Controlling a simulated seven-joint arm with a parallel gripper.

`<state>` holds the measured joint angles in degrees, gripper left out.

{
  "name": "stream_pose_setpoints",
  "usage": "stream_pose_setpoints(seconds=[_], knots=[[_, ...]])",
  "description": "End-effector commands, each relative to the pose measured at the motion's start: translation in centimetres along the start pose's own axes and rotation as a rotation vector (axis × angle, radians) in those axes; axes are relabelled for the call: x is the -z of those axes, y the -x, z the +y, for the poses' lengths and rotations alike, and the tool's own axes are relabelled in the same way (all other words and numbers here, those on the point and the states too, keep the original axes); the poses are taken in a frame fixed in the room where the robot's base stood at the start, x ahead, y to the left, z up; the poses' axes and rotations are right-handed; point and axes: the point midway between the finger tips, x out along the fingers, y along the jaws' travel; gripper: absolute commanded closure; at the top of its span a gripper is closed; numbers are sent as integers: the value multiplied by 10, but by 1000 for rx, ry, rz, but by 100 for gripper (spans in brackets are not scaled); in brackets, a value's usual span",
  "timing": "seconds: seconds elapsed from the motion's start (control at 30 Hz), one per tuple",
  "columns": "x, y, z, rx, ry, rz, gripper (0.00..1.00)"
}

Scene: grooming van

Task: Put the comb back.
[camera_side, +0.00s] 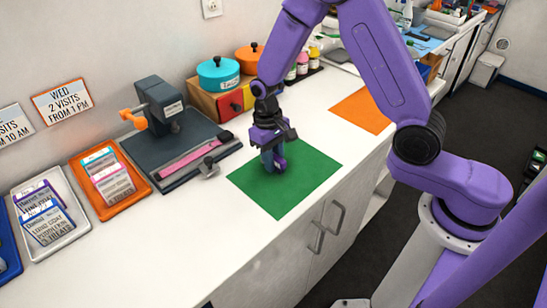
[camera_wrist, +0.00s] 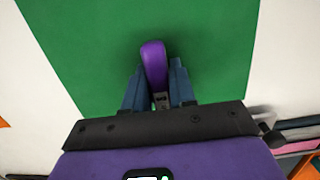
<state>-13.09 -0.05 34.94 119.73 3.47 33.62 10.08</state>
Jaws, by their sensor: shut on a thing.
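My gripper (camera_side: 273,166) points down over the green mat (camera_side: 305,172), its blue-grey fingers close to the surface. In the wrist view my gripper (camera_wrist: 160,95) is shut on a purple, rounded, elongated thing (camera_wrist: 153,62) that sticks out ahead between the fingertips. The purple thing (camera_side: 281,163) also shows beside the fingers in the side view. Its lower part is hidden, and I cannot tell whether it is the comb or whether it touches the mat. No comb teeth show clearly in either view.
Left of the mat is a dark grey tray (camera_side: 147,163) with a pink strip (camera_side: 195,155) and a stand with an orange clamp (camera_side: 160,105). Small metal hardware (camera_side: 208,167) stands at its edge. A teal pot (camera_side: 218,73) stands behind. An orange mat (camera_side: 362,110) lies right. The front counter is clear.

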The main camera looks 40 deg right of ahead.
Motion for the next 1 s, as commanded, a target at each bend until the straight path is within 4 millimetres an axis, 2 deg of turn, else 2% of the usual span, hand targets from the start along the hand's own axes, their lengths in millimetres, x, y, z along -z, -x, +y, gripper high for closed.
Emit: stream_pose_setpoints(seconds=[0.27, 0.3, 0.37, 0.4, 0.77, 0.87, 1.0], knots=[[0, -3, 0, 0, 0, -2, 99], [0, -3, 0, 0, 0, -2, 72], [0, -3, 0, 0, 0, -1, 52], [0, -3, 0, 0, 0, -1, 49], [0, 1, 0, 1, 0, 2, 49], [1, 12, 0, 1, 0, 4, 49], [1, 37, 0, 2, -1, 7, 49]])
